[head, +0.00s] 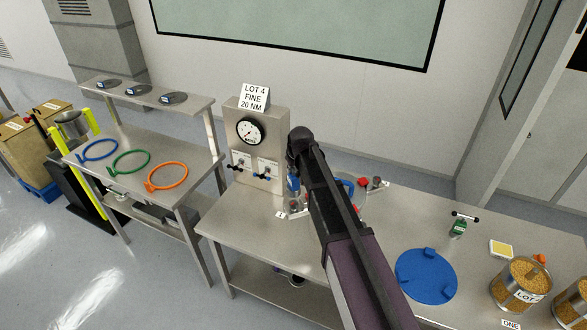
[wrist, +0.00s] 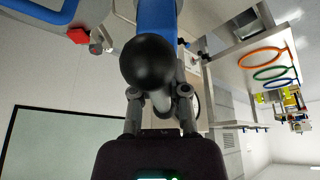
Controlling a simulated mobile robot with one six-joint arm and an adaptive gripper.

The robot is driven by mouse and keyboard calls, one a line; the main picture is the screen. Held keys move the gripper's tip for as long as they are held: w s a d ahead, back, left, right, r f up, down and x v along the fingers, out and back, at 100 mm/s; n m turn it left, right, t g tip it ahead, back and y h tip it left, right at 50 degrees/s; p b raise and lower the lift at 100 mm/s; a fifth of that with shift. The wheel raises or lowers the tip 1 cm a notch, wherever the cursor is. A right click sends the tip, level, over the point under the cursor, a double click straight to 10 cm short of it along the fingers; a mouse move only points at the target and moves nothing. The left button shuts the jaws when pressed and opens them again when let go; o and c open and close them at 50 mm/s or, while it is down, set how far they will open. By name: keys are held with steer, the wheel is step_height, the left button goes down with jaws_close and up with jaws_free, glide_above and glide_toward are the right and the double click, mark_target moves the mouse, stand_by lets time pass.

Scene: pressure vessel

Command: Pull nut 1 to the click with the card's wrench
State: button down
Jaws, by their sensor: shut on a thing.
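In the wrist view my gripper (wrist: 160,92) is shut on a tool, apparently the wrench (wrist: 148,64), with a black ball end, a pale shaft and a blue part. The ball covers part of the shaft and the blue part. In the head view my arm hides my gripper and much of the vessel (head: 346,187), whose blue part shows just right of the arm. I cannot make out nut 1 or whether the wrench is seated on it.
The gauge panel (head: 262,160) stands left of my arm. A blue disc (head: 426,275), a small green tool (head: 458,228) and a grain-filled jar (head: 520,285) are on the right of the bench. A side table (head: 135,198) at left holds blue, green and orange rings.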

steer(key=shift+f+b, duration=3.45)
steer(key=shift+f, duration=0.15)
steer(key=shift+m, duration=0.4)
steer(key=shift+m+h, duration=0.5)
steer(key=shift+m, duration=0.4)
steer(key=shift+r, duration=0.1)
steer(key=shift+r+p, duration=3.35)
steer(key=shift+p, duration=0.15)
